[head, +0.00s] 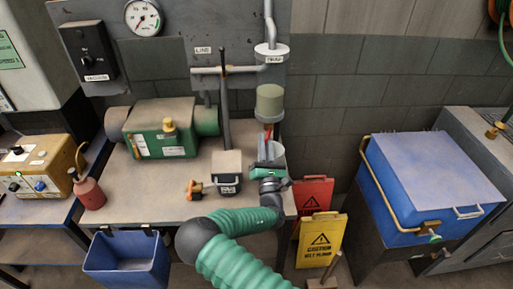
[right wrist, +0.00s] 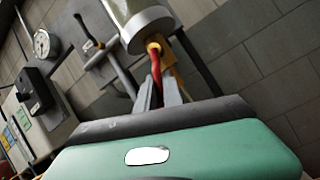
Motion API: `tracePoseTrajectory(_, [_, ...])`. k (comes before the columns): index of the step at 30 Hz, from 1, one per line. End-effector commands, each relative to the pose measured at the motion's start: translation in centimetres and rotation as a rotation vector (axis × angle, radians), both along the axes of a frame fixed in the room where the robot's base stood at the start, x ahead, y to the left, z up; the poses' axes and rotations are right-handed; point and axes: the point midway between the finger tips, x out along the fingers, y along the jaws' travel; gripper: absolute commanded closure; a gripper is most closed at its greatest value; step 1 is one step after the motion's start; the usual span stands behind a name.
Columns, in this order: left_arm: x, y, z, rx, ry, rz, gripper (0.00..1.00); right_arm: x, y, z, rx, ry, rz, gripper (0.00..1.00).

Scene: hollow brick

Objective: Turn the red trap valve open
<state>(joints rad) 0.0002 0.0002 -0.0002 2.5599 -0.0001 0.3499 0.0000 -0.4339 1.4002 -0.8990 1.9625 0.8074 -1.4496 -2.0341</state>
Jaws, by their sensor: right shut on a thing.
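The trap (head: 270,103) is a greenish cylinder hanging below a pipe with a "TRAP" label, and its lower end shows in the right wrist view (right wrist: 135,18). Under it is a brass fitting (right wrist: 155,47) with a red valve handle (right wrist: 156,70) that points downward. In the head view only a little of the red handle (head: 268,128) shows above my fingers. My right gripper (head: 270,152) is right below the trap, with its fingers (right wrist: 161,94) shut on the lower end of the red handle. The fingers hide the handle's tip. My left gripper is not in view.
A bench (head: 150,185) carries a green pump (head: 160,130), a small box (head: 227,170) and an orange valve-like part (head: 194,189). A vertical lever (head: 224,100) stands left of the trap. Caution signs (head: 322,240) and a blue chest (head: 430,180) are to the right.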

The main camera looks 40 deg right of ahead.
Motion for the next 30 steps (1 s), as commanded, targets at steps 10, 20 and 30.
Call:
tracePoseTrajectory(10, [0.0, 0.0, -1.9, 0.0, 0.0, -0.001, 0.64, -0.5, -0.9, -0.7, -0.211, 0.134, 0.003, 1.0])
tracePoseTrajectory(20, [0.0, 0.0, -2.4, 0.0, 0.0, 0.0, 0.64, -0.8, -1.3, -0.6, -0.296, 0.188, 0.004, 1.0])
tracePoseTrajectory(30, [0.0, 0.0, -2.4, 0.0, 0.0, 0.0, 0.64, -0.8, -1.4, -0.6, -0.306, 0.195, 0.003, 1.0])
